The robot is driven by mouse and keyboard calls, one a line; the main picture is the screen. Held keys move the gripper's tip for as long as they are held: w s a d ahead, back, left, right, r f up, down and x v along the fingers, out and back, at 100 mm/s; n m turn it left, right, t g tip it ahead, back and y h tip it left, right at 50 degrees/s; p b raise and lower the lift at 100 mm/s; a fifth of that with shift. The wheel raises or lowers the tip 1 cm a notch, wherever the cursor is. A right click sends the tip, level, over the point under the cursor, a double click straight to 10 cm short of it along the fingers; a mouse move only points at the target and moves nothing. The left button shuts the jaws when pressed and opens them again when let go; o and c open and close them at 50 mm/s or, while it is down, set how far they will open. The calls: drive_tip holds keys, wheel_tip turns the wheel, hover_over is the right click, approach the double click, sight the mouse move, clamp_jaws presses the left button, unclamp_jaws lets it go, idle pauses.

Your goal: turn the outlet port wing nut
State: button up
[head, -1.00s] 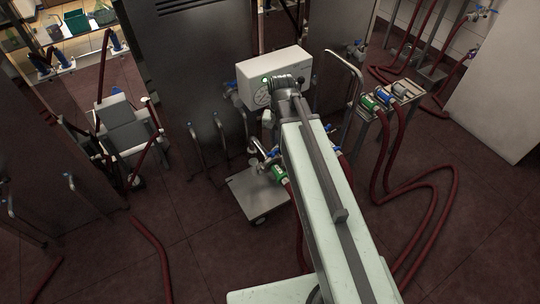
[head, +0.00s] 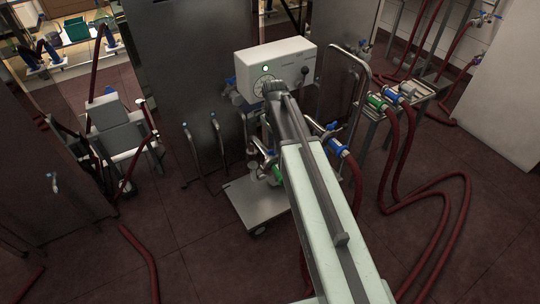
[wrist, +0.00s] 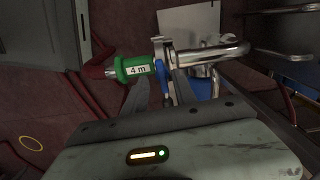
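The pump cart's white box (head: 282,62) with a green light and a dial stands ahead in the head view. Below it, a green coupling (head: 278,172) and a blue-handled fitting (head: 262,147) show left of my arm. In the wrist view, the green coupling marked "4 m" (wrist: 134,68) is beside a steel clamp joint (wrist: 163,48) and a bent steel pipe (wrist: 215,52). A narrow blue part (wrist: 167,88), possibly the wing nut, hangs below the joint. My gripper (wrist: 160,82) is open, its fingers apart on either side of that blue part; contact is unclear. The head view hides the fingertips.
The cart's grey platform (head: 243,198) is low and left of my arm. A blue coupling (head: 338,148) with a red hose is on the right. Red hoses (head: 462,215) loop over the floor at right. A rack (head: 425,92) holds more couplings.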

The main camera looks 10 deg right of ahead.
wheel_tip(320, 180, down, 2)
drive_tip(key=shift+b, duration=0.35)
drive_tip(key=shift+r, duration=0.1)
clamp_jaws()
